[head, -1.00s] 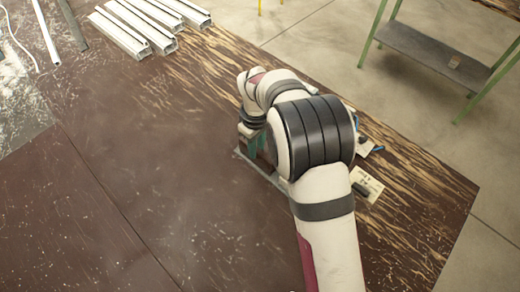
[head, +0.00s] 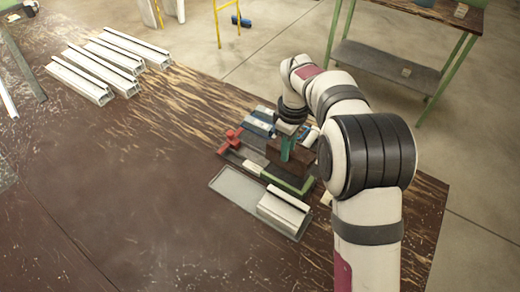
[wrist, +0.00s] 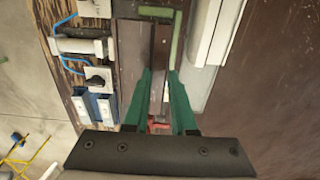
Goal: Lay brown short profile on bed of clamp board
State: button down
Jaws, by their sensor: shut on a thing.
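My gripper (head: 287,150) has green fingers and is shut on the brown short profile (head: 303,160). In the wrist view the profile (wrist: 160,42) shows as a narrow dark brown strip between the fingertips (wrist: 160,76). The clamp board (head: 233,157) lies under my gripper, with a red clamp (head: 230,141) at its left end and a green edge strip (head: 290,184) along its near side. The strip also shows in the wrist view (wrist: 177,38). The profile is over the board; I cannot tell whether it touches the bed. My fingers hide part of it.
A grey tray (head: 228,186) holding a white short profile (head: 284,210) lies on the near side. Blue boxes (wrist: 93,106), a switch (wrist: 98,77) and a blue cable are beside the board. Long white profiles (head: 95,70) lie at the back left. The table's left front is clear.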

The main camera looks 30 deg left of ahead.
aim_at(286, 164)
jog(key=shift+f, duration=3.4)
jog(key=c, duration=0.7)
grip_release()
jog(key=shift+o, duration=0.2)
notch_tip(286, 164, up, 16)
jog(key=s+d+r+m, duration=0.2)
jog(key=s+d+m, duration=0.15)
jog(key=d, duration=0.35)
jog(key=s+d+r+m, duration=0.2)
jog(key=d+r+m, duration=0.1)
jog(key=d+m, duration=0.3)
jog(key=s+d+f+m+y, duration=0.1)
jog(key=s+d+f+m, duration=0.1)
jog(key=s+d+m, duration=0.4)
jog(key=s+d+f+m, duration=0.3)
jog(key=s+d+m, duration=0.4)
jog(key=s, duration=0.7)
jog(key=shift+d+f+m+y, duration=0.15)
jog(key=shift+d+m+y, duration=0.2)
jog(key=shift+m, duration=0.2)
